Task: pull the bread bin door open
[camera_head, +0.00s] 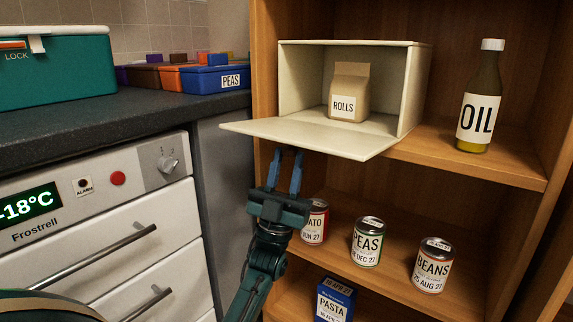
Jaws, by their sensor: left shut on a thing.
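The cream bread bin (418,85) stands on the upper shelf of the wooden unit. Its door (310,135) is swung down and lies out nearly flat, jutting past the shelf edge. A brown paper bag labelled ROLLS (350,88) stands inside the bin. My left gripper (287,160) is just under the door's front edge, fingers pointing up, and is shut on the door. The door hides the fingertips, so the exact part gripped does not show. My right gripper is not in view.
An oil bottle (479,100) stands right of the bin. Tomato (315,222), peas (368,241) and beans (433,264) tins stand on the shelf below, close to my left gripper. A white freezer (100,235) is at left under the dark counter (110,112).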

